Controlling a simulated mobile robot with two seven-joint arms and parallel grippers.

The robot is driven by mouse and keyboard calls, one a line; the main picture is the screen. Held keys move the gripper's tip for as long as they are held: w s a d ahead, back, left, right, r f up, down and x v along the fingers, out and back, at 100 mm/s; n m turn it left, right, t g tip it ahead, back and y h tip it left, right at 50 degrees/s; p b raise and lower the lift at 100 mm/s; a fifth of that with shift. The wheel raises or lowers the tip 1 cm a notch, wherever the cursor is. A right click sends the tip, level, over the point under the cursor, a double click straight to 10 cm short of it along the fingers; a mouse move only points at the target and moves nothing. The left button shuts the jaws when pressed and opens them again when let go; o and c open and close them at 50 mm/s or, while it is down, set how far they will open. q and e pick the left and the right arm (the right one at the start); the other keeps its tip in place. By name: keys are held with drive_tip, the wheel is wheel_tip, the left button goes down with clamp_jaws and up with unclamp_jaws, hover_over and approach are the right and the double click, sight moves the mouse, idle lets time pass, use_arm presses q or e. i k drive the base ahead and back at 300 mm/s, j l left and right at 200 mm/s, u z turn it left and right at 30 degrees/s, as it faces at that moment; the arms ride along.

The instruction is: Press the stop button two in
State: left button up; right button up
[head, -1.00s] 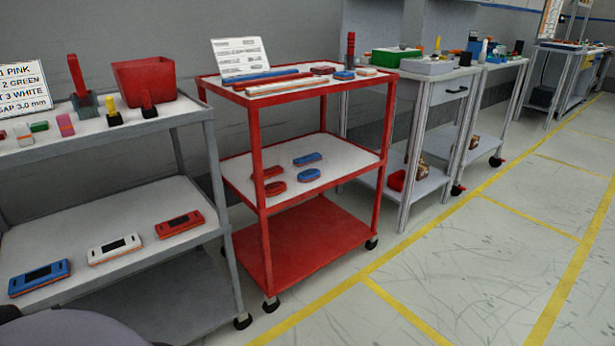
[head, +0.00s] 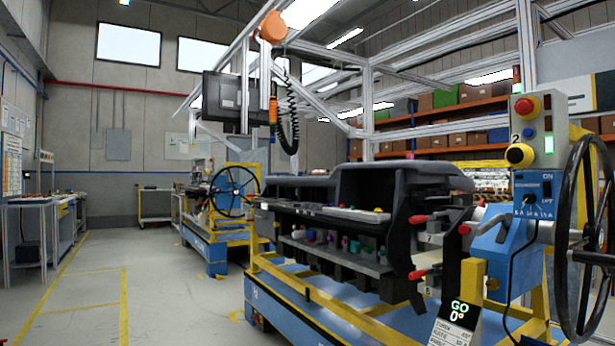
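A grey control box (head: 536,128) stands on a post at the right of the head view. It has a red mushroom button (head: 526,106) on its upper face, which looks like the stop button. A "2" label shows below it at the left. A round black button in a yellow ring (head: 519,155) sits lower on the box. A lit green lamp (head: 549,144) is on its right side. I cannot tell how far the red button stands out. Neither of my grippers is in view.
A black handwheel (head: 582,235) and a blue box with an ON label (head: 532,200) are close below the control box. The dark dashboard module (head: 375,185) sits on a blue and yellow stand (head: 300,300). Free floor (head: 150,290) lies to the left.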

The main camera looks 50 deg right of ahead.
sight(523, 106)
drive_tip(key=z, duration=2.7)
